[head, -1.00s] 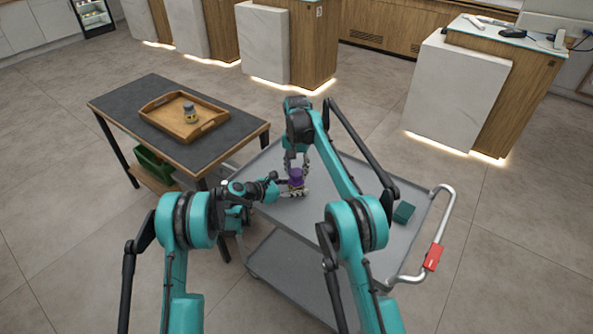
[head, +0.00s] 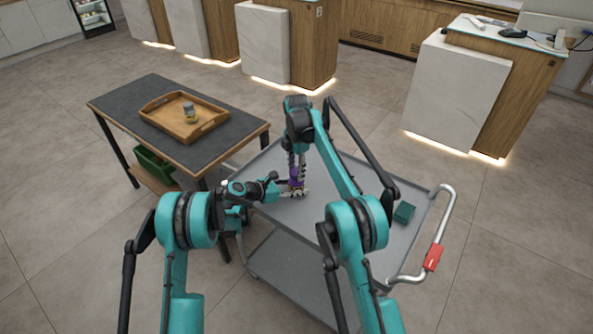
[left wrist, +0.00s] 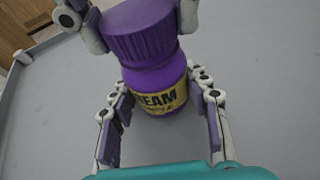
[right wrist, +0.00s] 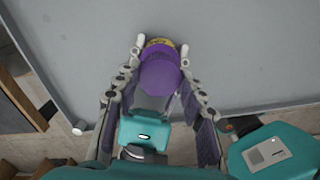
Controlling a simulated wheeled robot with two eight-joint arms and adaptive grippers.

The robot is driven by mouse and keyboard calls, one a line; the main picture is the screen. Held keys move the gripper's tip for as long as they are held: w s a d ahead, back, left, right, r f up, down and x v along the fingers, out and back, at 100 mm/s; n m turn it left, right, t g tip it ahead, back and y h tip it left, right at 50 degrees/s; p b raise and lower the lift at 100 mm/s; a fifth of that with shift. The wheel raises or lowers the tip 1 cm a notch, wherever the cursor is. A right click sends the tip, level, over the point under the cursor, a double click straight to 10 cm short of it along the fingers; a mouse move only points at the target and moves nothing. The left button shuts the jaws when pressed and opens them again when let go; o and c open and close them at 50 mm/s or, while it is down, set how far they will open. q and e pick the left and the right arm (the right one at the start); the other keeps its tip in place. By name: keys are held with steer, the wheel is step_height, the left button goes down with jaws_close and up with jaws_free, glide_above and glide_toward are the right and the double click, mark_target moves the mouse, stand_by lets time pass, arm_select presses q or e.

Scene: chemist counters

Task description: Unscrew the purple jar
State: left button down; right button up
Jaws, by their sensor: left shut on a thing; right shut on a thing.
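The purple jar (head: 296,178) stands upright on the grey cart between my two grippers. In the left wrist view its purple body with a yellow label (left wrist: 160,98) sits below a ribbed purple lid (left wrist: 142,38). My left gripper (head: 289,191) is shut on the jar body from the left, its fingers on either side. My right gripper (head: 297,166) points down from above and is shut on the lid. The right wrist view shows the lid (right wrist: 160,72) between the right fingers, with a bit of yellow label beyond. The jar's underside is hidden.
The grey cart top (head: 350,212) is clear around the jar. A small teal box (head: 404,212) lies near the cart's handle (head: 446,225). A dark table (head: 125,98) at left carries a wooden tray (head: 165,121) with another jar (head: 190,113).

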steer(key=n, duration=0.4)
steer(key=shift+r, duration=0.15)
stand_by(0.4)
steer(key=shift+r, duration=0.95)
steer(key=shift+r, duration=0.1)
steer(key=shift+r, duration=1.9)
arm_select(q)
steer(key=c, duration=0.7)
jaws_free()
